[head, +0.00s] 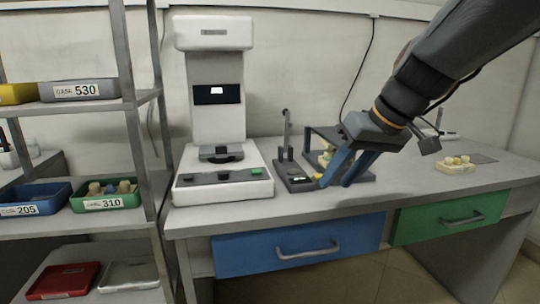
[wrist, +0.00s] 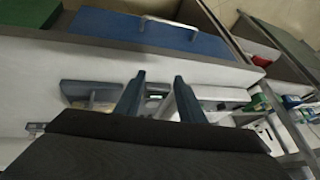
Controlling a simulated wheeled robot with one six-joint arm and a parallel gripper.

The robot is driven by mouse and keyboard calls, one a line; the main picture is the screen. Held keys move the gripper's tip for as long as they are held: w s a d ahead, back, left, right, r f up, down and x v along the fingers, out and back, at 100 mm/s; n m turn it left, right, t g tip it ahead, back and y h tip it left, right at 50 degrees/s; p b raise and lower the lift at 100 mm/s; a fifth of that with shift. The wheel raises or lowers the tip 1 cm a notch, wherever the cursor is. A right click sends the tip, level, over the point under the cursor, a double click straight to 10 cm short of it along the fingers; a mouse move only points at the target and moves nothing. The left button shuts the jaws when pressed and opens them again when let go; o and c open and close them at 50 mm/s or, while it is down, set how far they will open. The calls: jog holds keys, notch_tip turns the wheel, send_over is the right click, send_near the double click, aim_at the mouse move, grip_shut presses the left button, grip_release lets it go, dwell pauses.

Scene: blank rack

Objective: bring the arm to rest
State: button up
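My arm (head: 440,70) reaches in from the upper right over the grey bench. My gripper (head: 337,182) points down and left in front of a dark fixture (head: 322,132). Its two blue fingers stand apart, and they also show apart in the wrist view (wrist: 157,80). I see nothing held between them. A small yellow piece (head: 318,177) is beside the left fingertip; whether they touch I cannot tell. The fingers and wrist hide part of the fixture.
A white machine (head: 218,120) stands left of a small dark stand (head: 293,175). A pale tray (head: 455,167) with small parts lies right. A shelf rack with labelled bins (head: 107,200) is at left. The bench has blue (head: 240,250) and green (head: 420,226) drawers.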

jog(key=s+a+f+g+h, duration=0.25)
jog(key=s+f, duration=0.35)
jog(key=s, duration=0.4)
jog(key=s+a+f+g+h, duration=0.15)
jog(key=s+a+f, duration=0.25)
jog(key=s+f, duration=0.4)
jog(key=s+d+r+m+p, duration=0.1)
jog(key=d+r+m+p, duration=0.2)
jog(key=d+r+p, duration=0.7)
jog(key=shift+r+m+g+p, duration=0.35)
jog(key=shift+r+p, duration=1.05)
jog(key=shift+p, duration=3.85)
